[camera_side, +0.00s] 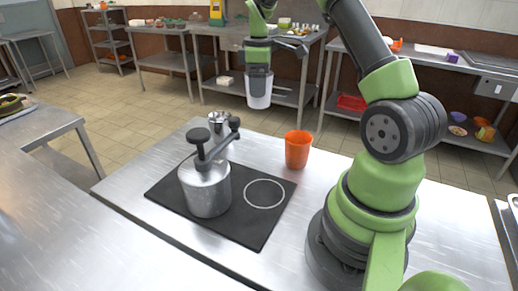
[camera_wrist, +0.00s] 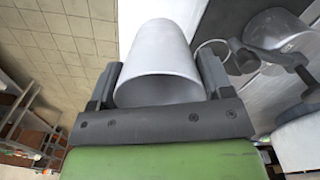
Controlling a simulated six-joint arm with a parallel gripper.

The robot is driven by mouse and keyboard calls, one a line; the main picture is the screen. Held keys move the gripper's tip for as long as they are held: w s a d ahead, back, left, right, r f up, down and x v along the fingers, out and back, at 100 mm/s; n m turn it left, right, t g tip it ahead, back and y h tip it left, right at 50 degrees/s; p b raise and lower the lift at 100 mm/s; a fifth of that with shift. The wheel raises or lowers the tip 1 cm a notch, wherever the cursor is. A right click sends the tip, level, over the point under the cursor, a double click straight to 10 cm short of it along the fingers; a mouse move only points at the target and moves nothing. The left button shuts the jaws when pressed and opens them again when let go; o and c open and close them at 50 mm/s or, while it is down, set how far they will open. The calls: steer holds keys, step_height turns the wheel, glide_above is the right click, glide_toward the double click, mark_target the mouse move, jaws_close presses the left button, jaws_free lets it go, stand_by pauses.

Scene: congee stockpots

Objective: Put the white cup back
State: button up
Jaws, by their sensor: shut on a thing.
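The white cup (camera_side: 259,93) is in my gripper (camera_side: 259,72), held well above the table. In the wrist view the same cup (camera_wrist: 158,62) sits between the two dark fingers of my gripper (camera_wrist: 160,75), which press on its sides. An orange cup (camera_side: 298,149) stands upright on the steel table, at the far right of a black mat (camera_side: 243,230). A white ring (camera_side: 264,206) is marked on the mat and is empty.
A metal pot (camera_side: 206,190) with a black-knobbed handle stands on the mat, left of the ring. A small metal container (camera_side: 217,122) is behind it. The steel table (camera_side: 347,166) has bare room right of the orange cup. Shelves with goods line the back wall.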

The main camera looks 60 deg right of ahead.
step_height(320, 180, down, 14)
steer(key=shift+r, duration=0.1)
stand_by(0.4)
steer(key=o, duration=1)
steer(key=shift+f, duration=0.2)
steer(key=shift+o, duration=0.2)
